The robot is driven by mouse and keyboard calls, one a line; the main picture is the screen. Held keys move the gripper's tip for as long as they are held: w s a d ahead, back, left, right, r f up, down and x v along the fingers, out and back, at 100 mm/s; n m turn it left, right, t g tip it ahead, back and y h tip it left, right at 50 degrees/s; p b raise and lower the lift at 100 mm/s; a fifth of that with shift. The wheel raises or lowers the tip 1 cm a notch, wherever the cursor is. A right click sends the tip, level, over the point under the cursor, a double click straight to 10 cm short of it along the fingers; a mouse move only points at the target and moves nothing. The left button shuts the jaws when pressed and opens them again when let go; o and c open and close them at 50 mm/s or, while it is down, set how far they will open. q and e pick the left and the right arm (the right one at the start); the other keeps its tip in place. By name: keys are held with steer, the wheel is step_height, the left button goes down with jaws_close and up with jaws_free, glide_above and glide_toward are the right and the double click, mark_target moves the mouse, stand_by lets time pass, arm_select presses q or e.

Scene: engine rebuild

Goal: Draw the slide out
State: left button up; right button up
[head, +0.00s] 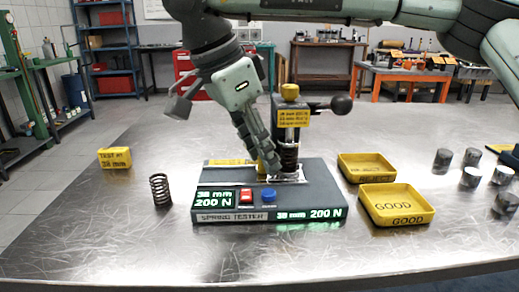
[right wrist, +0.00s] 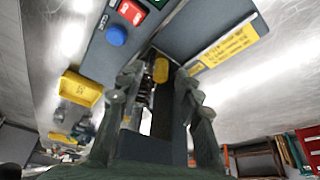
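The spring tester (head: 230,215) is a dark grey box on the metal table, with lit green "38 mm 200 N" displays. A pale slide plate (head: 287,178) lies on its top, with a dark coil spring (head: 289,157) standing above it under the press post. My right gripper (head: 267,168) points down at the tester's top, beside the spring. In the right wrist view its fingers (right wrist: 159,85) are apart, with a small yellow knob (right wrist: 161,69) between and just beyond their tips; no contact shows. The fingers partly hide the slide. My left gripper is out of view.
A loose spring (head: 160,189) and a yellow "TEST" block (head: 115,158) stand left of the tester. A yellow GOOD tray (head: 397,218) and another yellow tray (head: 366,179) are right.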

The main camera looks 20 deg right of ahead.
jaws_close()
